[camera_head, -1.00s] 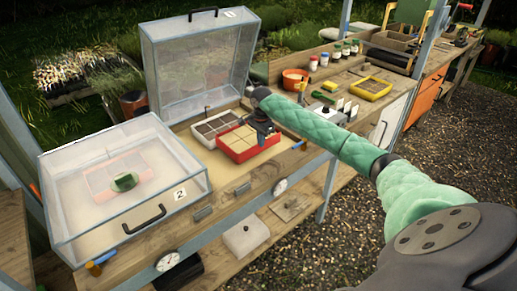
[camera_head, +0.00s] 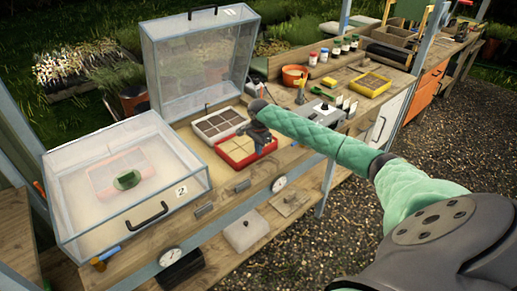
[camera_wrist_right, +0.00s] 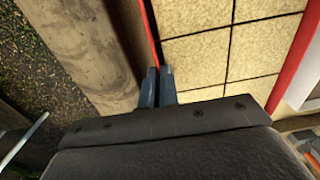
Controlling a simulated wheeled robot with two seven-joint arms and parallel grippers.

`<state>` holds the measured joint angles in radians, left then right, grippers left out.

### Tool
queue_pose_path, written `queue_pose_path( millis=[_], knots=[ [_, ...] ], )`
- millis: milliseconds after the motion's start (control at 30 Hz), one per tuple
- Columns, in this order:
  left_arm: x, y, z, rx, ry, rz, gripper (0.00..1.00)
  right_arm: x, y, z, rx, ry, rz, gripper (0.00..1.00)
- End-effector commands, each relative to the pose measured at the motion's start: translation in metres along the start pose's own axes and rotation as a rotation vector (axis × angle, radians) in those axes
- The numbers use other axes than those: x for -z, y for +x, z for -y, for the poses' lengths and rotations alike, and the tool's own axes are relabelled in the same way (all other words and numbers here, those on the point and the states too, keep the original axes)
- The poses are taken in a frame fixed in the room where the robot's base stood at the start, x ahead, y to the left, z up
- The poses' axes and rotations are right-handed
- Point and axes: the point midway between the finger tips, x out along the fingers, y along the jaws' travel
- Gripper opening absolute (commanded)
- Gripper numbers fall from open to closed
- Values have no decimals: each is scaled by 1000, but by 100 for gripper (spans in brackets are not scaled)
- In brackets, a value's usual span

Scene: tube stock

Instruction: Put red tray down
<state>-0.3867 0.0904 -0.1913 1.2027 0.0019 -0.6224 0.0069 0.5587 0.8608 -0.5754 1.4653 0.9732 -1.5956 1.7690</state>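The red tray (camera_head: 240,163), with pale square cells, is at the open bed of the propagator marked 1 in the head view. My right gripper (camera_head: 266,140) is at its right side. In the right wrist view, the fingers (camera_wrist_right: 160,75) are together with the tray's thin red rim running in between them, and another red rim (camera_wrist_right: 294,58) shows at the right. The tray looks roughly level; I cannot tell whether its underside touches the bed. My left gripper is in neither view.
A pale tray with dark cells (camera_head: 198,131) lies just behind the red one. The clear lid marked 1 (camera_head: 197,65) stands raised. The closed clear cover marked 2 (camera_head: 130,220) is at left. An orange pot (camera_head: 295,76) and yellow tray (camera_head: 371,85) stand farther right.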

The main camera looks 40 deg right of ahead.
Motion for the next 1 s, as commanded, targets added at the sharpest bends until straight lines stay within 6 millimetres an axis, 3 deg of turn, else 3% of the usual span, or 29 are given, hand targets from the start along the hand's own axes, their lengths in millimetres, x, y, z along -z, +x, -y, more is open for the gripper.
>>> queue_pose_path(
  millis=[67, 100, 200, 567, 767, 1000],
  knots=[
    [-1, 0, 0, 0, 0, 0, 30, 0, -1, 1, 2, 0, 0, 0],
    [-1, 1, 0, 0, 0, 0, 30, 0, 0, 0, 0, 0, 0, 10],
    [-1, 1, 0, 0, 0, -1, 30, 0, 0, 0, 0, 0, 0, 24],
    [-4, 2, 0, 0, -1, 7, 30, 0, -4, 0, 1, 0, 0, 24],
    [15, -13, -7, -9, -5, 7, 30, 0, -30, 1, 3, -1, 0, 24],
    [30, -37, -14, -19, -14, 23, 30, 0, -77, 1, 4, 0, 0, 24]
  ],
)
